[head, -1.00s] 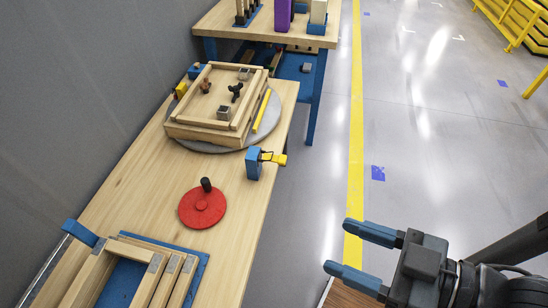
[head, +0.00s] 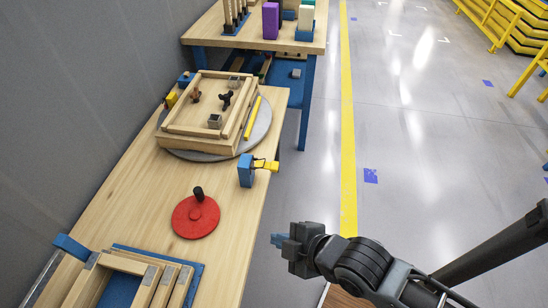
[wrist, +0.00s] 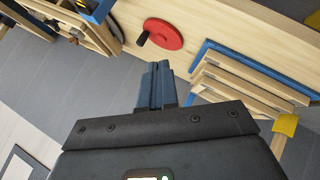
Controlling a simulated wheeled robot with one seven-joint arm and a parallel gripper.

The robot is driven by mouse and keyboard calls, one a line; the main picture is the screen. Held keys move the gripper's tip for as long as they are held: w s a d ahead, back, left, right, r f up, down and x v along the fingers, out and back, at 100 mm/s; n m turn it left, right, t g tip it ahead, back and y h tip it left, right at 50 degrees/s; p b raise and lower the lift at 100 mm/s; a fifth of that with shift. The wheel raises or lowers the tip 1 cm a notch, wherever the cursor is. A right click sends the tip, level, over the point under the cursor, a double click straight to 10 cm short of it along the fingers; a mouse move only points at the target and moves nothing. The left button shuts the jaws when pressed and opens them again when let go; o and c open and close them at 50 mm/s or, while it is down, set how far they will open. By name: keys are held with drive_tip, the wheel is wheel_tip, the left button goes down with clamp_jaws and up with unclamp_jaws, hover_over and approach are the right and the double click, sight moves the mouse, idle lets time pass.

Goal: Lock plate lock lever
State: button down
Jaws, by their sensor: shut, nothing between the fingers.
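A blue block (head: 245,171) with a yellow lever (head: 267,165) stands at the table's right edge, beside the round grey plate (head: 195,155). The lever sticks out to the right past the edge. A blue and yellow part, probably the same block, shows at the top left of the wrist view (wrist: 98,10). My gripper (head: 277,240) is off the table's right side, over the floor, apart from the lever. In the wrist view its blue fingers (wrist: 157,84) are together and hold nothing.
A wooden frame tray (head: 205,133) sits on the grey plate. A red disc (head: 196,217) with a black knob lies on the table nearer me. Slatted wooden frames (head: 150,278) stand at the front. A second table (head: 250,38) stands behind.

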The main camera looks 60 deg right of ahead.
drive_tip(key=w+d+f+n+g, duration=0.2)
drive_tip(key=w+d+f+n, duration=0.25)
drive_tip(key=w, duration=0.25)
wheel_tip(320, 180, up, 11)
drive_tip(key=n+g+y, duration=0.2)
drive_tip(key=n+g, duration=0.5)
drive_tip(key=n, duration=0.3)
hover_over(274, 165)
drive_tip(key=shift+d+p, duration=0.1)
drive_tip(key=shift+p, duration=0.25)
drive_tip(key=shift+f, duration=0.1)
wheel_tip(274, 165, down, 14)
drive_tip(key=shift+r+b, duration=0.1)
drive_tip(key=shift+b, duration=0.35)
